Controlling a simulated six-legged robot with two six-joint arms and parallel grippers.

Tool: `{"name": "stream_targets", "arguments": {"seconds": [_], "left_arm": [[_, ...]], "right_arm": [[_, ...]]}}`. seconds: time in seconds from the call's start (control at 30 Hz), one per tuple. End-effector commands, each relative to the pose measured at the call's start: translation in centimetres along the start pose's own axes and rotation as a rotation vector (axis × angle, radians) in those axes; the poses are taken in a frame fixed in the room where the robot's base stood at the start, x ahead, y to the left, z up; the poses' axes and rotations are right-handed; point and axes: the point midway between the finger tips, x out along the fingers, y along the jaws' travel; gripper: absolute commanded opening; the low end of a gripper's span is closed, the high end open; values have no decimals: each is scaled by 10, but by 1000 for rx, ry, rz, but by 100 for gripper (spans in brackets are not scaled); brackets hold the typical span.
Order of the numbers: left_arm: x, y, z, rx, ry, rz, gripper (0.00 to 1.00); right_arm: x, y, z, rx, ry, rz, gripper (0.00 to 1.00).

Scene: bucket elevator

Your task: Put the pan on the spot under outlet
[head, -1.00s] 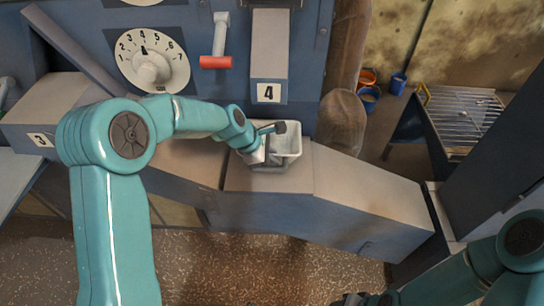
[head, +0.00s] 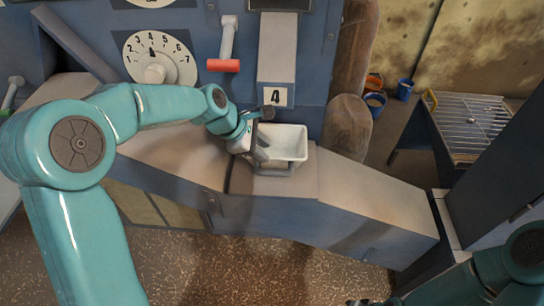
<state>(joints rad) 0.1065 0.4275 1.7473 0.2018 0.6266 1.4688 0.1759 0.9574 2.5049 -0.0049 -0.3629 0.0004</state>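The pan (head: 288,142) is a small white open tray. In the head view it sits on the beige ledge, just below the outlet chute (head: 277,50) marked 4. It looks level and empty, and a grey handle bar shows along its front. My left gripper (head: 262,136) is at the pan's left end. Its fingers stand apart, one dark tip above and one grey finger lower, overlapping the pan's left edge. Contact there is hard to tell. The spot under the pan is hidden. My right gripper (head: 365,302) is cut off at the bottom edge, far from the pan.
A numbered dial (head: 158,60) points to 4, and a red-handled lever (head: 223,65) hangs left of the chute. A worn rounded post (head: 348,125) stands close right of the pan. The sloping cover (head: 375,195) to the right is clear. Small buckets (head: 375,100) stand behind.

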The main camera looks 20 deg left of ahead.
Motion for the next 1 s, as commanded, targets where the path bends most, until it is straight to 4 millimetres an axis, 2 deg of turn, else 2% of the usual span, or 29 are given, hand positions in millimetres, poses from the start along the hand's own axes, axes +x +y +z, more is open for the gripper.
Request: {"name": "stream_targets", "arguments": {"seconds": [0.1,0.23,1.0], "left_arm": [[-20,0,0,0,0,2,34],[-31,0,0,0,0,1,34],[-34,-1,-1,0,0,-1,34]], "right_arm": [[0,0,0,0,0,0,43],[1,0,0,0,0,0,43],[0,0,0,0,0,0,43]]}}
